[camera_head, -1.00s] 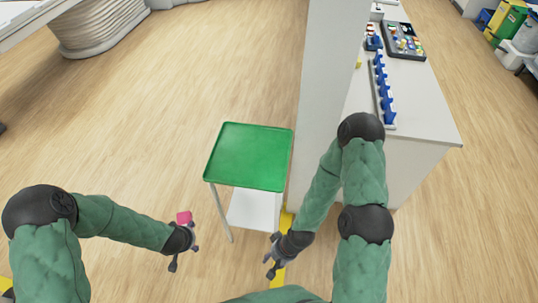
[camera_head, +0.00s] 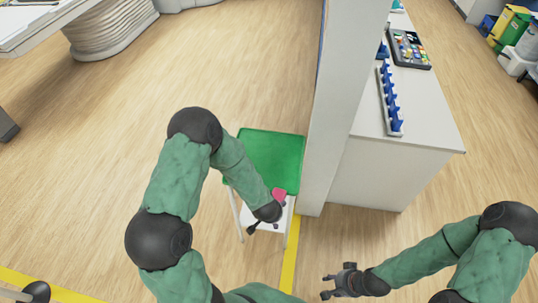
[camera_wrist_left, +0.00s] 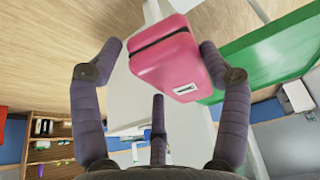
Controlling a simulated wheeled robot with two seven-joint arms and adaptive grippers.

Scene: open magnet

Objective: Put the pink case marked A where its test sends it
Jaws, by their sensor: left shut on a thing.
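The pink case (camera_head: 279,194) is held in my left gripper (camera_head: 268,204), in front of the right part of the green tray's near edge in the head view. In the left wrist view the case (camera_wrist_left: 165,65) sits between the two fingers, with a dark seam and a small white label (camera_wrist_left: 186,89); the mark on it is too small to read. The green tray (camera_head: 270,150) tops a small white stand and is partly hidden by my left arm. My right gripper (camera_head: 328,285) is empty and open, low over the floor at the bottom right.
A pale post or wall end (camera_head: 345,100) stands right of the tray. Beyond it a white counter (camera_head: 415,110) carries a blue rack (camera_head: 389,95) and a dark tray of small items (camera_head: 409,48). A yellow line (camera_head: 291,255) runs along the floor.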

